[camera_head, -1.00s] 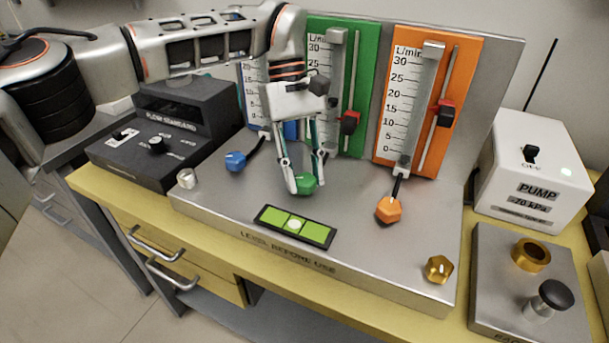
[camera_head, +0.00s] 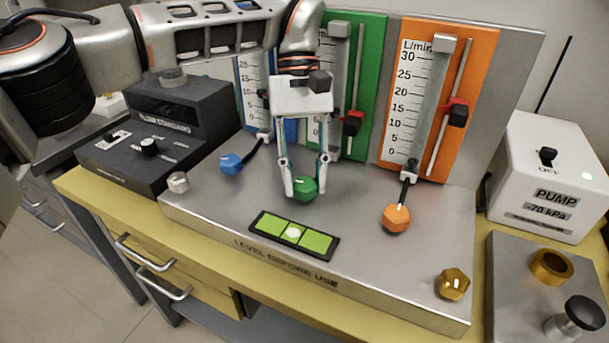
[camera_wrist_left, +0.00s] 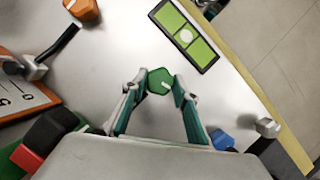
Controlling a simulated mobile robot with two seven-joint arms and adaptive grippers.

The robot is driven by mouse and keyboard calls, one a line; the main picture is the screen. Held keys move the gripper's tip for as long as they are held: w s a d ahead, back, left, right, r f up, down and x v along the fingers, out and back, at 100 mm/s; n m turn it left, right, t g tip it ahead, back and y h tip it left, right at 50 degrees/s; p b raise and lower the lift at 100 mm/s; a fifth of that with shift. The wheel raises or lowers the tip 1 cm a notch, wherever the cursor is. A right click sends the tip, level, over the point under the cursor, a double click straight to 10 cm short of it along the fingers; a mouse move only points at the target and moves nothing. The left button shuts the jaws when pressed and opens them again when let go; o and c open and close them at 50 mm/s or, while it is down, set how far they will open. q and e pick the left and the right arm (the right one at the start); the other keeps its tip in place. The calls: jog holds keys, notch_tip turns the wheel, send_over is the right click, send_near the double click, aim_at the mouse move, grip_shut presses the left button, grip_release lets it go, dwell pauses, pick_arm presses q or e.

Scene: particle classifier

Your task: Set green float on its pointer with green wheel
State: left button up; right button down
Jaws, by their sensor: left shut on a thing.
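My left gripper (camera_head: 305,187) points down with its fingers on both sides of the green wheel (camera_head: 304,191), shut on it. The left wrist view also shows the wheel (camera_wrist_left: 158,80) between the fingertips, with a white mark on its face. The green flowmeter panel (camera_head: 370,75) stands behind, with a red pointer (camera_head: 353,123) on its rod, low on the panel. My gripper and wrist cover part of its tube and scale. I cannot make out the green float. My right gripper is not in view.
The blue knob (camera_head: 231,164) is left of the gripper and the orange knob (camera_head: 396,218) right. A green bubble level (camera_head: 265,223) lies in front. The orange panel (camera_head: 479,70) stands to the right, the white pump box (camera_head: 510,160) beyond it. A brass knob (camera_head: 452,284) sits at the front right.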

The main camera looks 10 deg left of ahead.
aim_at(305, 180)
pick_arm(q)
jog(key=o, duration=1.1)
jog(key=shift+c, duration=0.2)
jog(key=shift+o, duration=0.2)
notch_tip(305, 180, up, 10)
